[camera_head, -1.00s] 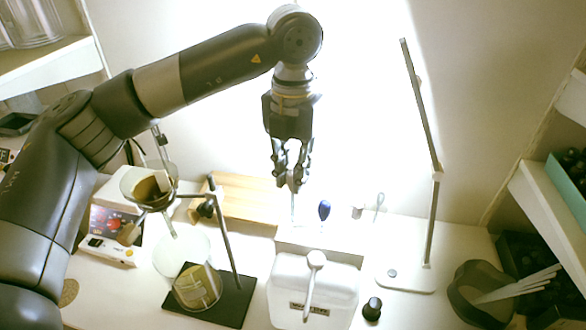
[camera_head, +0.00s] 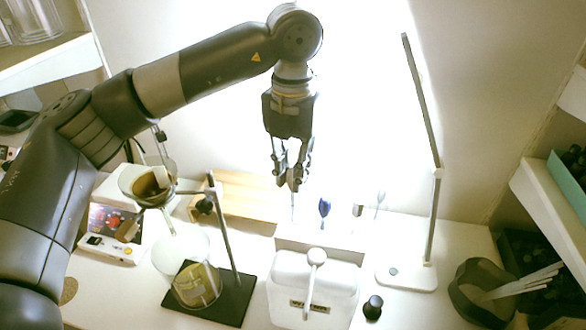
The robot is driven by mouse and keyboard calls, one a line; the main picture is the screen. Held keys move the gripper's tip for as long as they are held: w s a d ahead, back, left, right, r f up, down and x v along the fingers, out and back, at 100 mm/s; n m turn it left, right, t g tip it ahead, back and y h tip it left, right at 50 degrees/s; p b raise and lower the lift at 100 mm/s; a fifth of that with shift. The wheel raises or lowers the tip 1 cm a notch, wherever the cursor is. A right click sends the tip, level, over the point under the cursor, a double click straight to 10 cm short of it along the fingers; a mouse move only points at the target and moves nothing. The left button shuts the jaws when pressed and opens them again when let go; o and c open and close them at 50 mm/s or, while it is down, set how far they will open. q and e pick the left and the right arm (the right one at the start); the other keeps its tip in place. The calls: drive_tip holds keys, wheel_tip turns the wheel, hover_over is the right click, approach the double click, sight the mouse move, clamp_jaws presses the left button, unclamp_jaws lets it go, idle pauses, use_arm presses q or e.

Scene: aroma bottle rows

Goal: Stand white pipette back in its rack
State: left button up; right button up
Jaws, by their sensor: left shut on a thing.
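My left gripper (camera_head: 292,184) points straight down above the back of the table, shut on the white pipette (camera_head: 292,208). Only the pipette's thin pale stem shows below the fingertips; its bulb is hidden between them. The pipette hangs upright over the left end of the pale rack (camera_head: 340,243). Whether its tip is in a hole of the rack I cannot tell against the bright background. A blue pipette (camera_head: 325,208) stands upright in the rack to the right of the gripper. My right gripper is not in view.
A white tub (camera_head: 340,290) with a white spoon (camera_head: 315,275) stands in front of the rack. A desk lamp (camera_head: 405,278) stands to the right. A metal stand (camera_head: 228,235) with glassware and a wooden box (camera_head: 250,190) are to the left.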

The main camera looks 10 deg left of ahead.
use_arm(q)
drive_tip(key=shift+f, duration=0.1)
idle(0.3)
drive_tip(key=shift+f+b, duration=1.35)
drive_tip(key=shift+f, duration=0.25)
drive_tip(key=shift+f+b, duration=0.8)
drive_tip(key=shift+b, duration=0.05)
drive_tip(key=shift+f, duration=0.1)
drive_tip(key=o, duration=0.7)
